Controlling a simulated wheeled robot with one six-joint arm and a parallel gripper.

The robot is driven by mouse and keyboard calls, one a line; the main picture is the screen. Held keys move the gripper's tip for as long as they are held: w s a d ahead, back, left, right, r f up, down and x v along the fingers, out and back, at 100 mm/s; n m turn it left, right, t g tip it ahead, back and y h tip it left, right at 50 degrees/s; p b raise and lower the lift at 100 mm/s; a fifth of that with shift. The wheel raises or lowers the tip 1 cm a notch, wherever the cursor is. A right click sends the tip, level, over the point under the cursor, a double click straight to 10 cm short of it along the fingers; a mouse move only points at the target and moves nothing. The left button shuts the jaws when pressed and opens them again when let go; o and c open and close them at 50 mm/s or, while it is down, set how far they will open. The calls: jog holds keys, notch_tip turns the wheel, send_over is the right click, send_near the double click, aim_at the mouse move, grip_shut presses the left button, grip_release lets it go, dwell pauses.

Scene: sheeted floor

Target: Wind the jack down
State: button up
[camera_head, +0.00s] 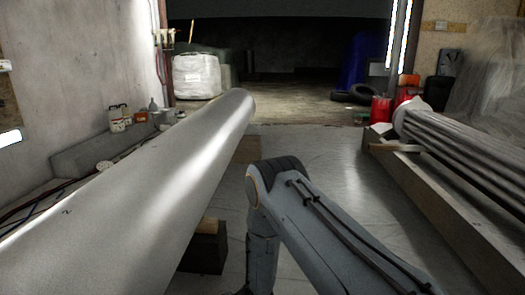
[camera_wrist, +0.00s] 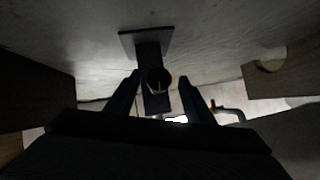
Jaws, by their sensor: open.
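In the wrist view my gripper (camera_wrist: 160,77) is open, with one dark finger on each side of a dark jack (camera_wrist: 147,43). The jack shows a flat square plate, a post and a round end facing me between the fingers. I see no clear contact, and the depth between fingers and jack is hard to judge. A thin bent rod with a brass-coloured tip (camera_wrist: 230,109) shows right of the right finger; I cannot tell if it belongs to the jack. In the head view the jack and my gripper are hidden.
A long grey cylinder (camera_head: 150,190) lies along the left, with a dark block (camera_head: 204,250) by its underside. Blocks flank the jack in the wrist view, left (camera_wrist: 35,90) and right (camera_wrist: 285,68). Bundled pipes (camera_head: 465,150) lie at right. The middle floor (camera_head: 335,160) is clear.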

jog(key=p+v, duration=0.3)
jog(key=v, duration=0.5)
dwell(0.4)
jog(key=shift+w+r, duration=0.1)
jog(key=shift+w, duration=0.05)
